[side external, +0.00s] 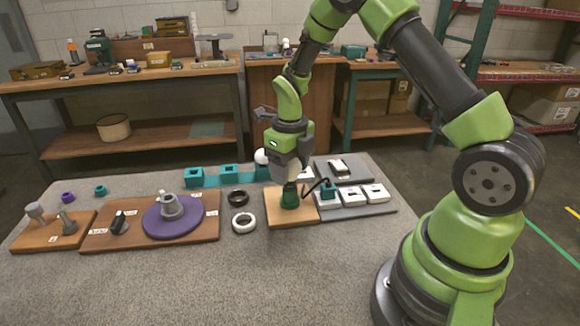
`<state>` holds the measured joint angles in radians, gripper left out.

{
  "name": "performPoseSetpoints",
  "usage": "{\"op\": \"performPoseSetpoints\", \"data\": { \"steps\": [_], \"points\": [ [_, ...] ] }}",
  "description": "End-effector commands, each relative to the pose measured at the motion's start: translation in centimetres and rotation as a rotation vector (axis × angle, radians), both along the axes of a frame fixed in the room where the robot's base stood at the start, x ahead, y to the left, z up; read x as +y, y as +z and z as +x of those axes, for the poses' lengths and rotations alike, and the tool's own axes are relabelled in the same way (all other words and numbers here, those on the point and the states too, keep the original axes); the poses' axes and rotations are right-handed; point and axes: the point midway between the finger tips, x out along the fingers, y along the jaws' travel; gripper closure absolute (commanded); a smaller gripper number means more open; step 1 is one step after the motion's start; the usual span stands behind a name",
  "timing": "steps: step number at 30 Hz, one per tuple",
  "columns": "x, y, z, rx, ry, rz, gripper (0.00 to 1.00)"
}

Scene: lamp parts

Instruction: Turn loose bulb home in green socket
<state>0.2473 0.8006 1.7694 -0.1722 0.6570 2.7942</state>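The dark green socket (290,199) stands upright on a small wooden board (277,214) near the middle of the table. My gripper (291,182) points down directly above the socket, its fingertips at or just over the socket's top. The fingers and my wrist hide whatever is between them, so I cannot tell whether a bulb is held or sits in the socket. A round white bulb (262,157) shows just left of my gripper, apparently behind it near a teal block (262,172).
Further left, a wooden board (98,236) carries a purple disc (172,219). The table front is clear.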

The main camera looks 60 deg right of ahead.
Motion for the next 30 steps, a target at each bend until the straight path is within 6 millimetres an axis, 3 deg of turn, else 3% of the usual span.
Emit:
{"op": "performPoseSetpoints", "data": {
  "steps": [10, 18, 26, 30],
  "points": [
    [0.02, -0.03, -0.04, 0.002, 0.038, 0.001, 0.33],
    [0.05, -0.05, -0.05, 0.002, 0.449, 0.000, 0.33],
    [0.07, -0.05, -0.05, 0.003, 0.644, 0.000, 0.33],
    [0.07, -0.05, -0.05, 0.002, 0.840, 0.000, 0.33]
  ]
}}
